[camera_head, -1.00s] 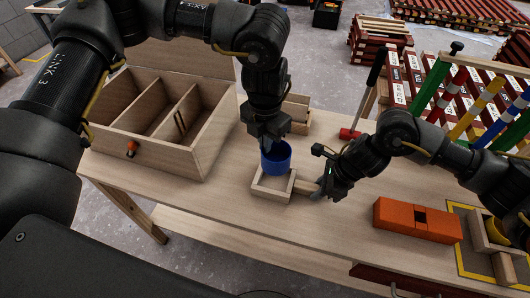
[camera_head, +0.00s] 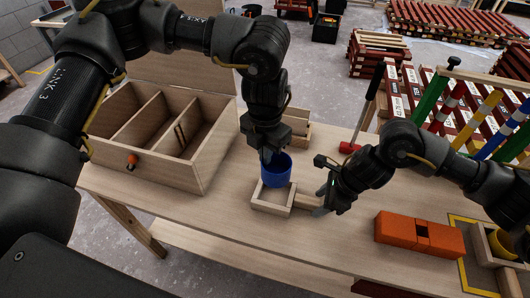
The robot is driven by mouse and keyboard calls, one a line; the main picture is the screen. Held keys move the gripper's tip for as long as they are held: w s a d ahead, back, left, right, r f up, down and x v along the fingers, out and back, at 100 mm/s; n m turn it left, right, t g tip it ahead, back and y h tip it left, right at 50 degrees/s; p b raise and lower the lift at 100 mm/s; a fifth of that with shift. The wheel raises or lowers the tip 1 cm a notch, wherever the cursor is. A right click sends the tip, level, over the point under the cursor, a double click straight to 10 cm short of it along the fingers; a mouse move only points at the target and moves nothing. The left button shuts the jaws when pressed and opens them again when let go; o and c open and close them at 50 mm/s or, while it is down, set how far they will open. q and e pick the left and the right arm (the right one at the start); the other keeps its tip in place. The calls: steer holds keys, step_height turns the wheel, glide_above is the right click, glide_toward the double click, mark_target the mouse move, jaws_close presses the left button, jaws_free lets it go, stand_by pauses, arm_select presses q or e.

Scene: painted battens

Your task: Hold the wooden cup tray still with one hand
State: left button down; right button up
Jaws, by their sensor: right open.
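The wooden cup tray (camera_head: 268,207) is a small square frame with a short handle (camera_head: 307,201) on its right, on the table. A blue cup (camera_head: 278,172) is at the tray's back part; whether it touches the tray floor cannot be seen. My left gripper (camera_head: 267,154) points down at the cup's left rim and appears shut on it. My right gripper (camera_head: 322,205) is open at the handle's right end, its fingers beside the handle; contact is unclear.
An open compartment box (camera_head: 205,165) stands at the left. Another wooden tray (camera_head: 297,128) lies behind the cup. A red-headed mallet (camera_head: 349,147) stands at the back. Orange blocks (camera_head: 418,233) and a tray with a yellow cup (camera_head: 503,243) are at the right. The front table middle is clear.

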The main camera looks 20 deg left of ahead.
steer(key=v, duration=1.1)
steer(key=shift+a, duration=0.1)
